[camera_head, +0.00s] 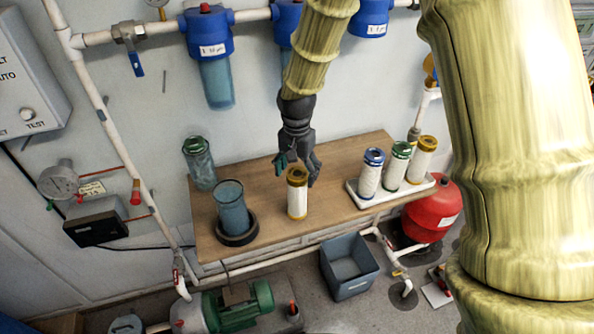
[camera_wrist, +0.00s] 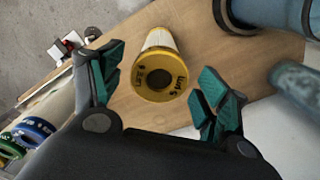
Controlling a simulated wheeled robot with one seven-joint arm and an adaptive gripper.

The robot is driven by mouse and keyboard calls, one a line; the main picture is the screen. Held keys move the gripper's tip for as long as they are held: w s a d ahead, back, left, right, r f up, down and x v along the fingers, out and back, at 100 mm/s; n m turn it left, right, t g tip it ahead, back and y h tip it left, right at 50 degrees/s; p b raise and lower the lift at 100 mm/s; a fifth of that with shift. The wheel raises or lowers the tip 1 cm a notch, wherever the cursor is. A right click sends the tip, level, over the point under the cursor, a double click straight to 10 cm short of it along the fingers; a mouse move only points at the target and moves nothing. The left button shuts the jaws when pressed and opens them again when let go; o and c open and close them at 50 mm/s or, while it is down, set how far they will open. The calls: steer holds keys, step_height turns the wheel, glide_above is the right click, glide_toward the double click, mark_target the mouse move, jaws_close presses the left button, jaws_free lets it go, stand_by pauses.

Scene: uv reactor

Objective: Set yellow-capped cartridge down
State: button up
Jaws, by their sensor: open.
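A yellow-capped cartridge (camera_head: 297,200) with a white body stands upright on the wooden bench (camera_head: 335,199), right of the blue open housing. Its yellow ring cap (camera_wrist: 160,76) faces the camera in the wrist view, between my fingers and a little beyond their tips. My gripper (camera_head: 297,166) is just above the cartridge, with its teal-padded fingers spread apart. In the wrist view my gripper (camera_wrist: 155,85) shows a gap on each side of the cap. A second yellow-capped cartridge (camera_head: 423,158) stands in the white tray at the right.
The white tray (camera_head: 361,202) also holds a blue-capped cartridge (camera_head: 371,172) and a green-capped cartridge (camera_head: 397,165). The blue housing (camera_head: 233,211) stands in a dark ring on the left, near a green-capped clear vessel (camera_head: 199,165). Blue filter heads (camera_head: 206,32) hang above.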

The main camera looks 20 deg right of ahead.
steer(key=shift+r, duration=0.15)
step_height(320, 180, up, 12)
steer(key=b, duration=0.2)
stand_by(0.4)
stand_by(0.4)
